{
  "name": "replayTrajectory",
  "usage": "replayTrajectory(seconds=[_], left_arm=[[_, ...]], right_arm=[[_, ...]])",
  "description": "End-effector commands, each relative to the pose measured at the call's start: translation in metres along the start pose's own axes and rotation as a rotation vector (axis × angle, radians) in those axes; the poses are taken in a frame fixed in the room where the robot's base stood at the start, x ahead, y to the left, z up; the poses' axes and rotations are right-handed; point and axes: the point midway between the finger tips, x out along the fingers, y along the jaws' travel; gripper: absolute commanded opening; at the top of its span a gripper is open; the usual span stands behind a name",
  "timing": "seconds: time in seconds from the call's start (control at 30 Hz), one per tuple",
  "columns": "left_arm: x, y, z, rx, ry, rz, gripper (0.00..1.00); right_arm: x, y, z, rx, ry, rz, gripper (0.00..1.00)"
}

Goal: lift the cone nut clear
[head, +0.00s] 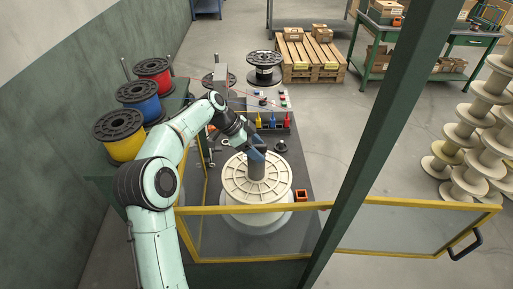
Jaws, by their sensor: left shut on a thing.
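A large cream spool (240,185) lies flat on the dark work surface, behind a yellow-framed guard. A dark grey cylindrical piece (257,172) stands upright at its hub; I take it for the cone nut. My left gripper (256,154) comes in from the upper left and is shut on the top of this piece. The jaws and wrist hide its upper end. I cannot tell whether its lower end touches the spool or is clear of it. My right gripper is not in view.
The yellow guard frame (262,208) crosses in front, and a green post (372,130) rises on the right. Yellow, blue and red bottles (273,119) stand behind the spool. A small orange box (301,195) and a black round part (280,146) lie to its right.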

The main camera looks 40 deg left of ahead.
Motion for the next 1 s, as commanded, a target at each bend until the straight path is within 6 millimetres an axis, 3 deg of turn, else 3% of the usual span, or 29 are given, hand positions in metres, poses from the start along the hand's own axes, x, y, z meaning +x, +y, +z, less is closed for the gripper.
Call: replayTrajectory(seconds=[0.37, 1.0], left_arm=[[-0.009, 0.000, -0.007, 0.001, 0.001, -0.002, 0.00], [-0.064, -0.001, -0.050, 0.002, 0.002, -0.003, 0.00]], right_arm=[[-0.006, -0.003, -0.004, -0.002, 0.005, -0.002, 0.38], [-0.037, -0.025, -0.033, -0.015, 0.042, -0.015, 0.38]])
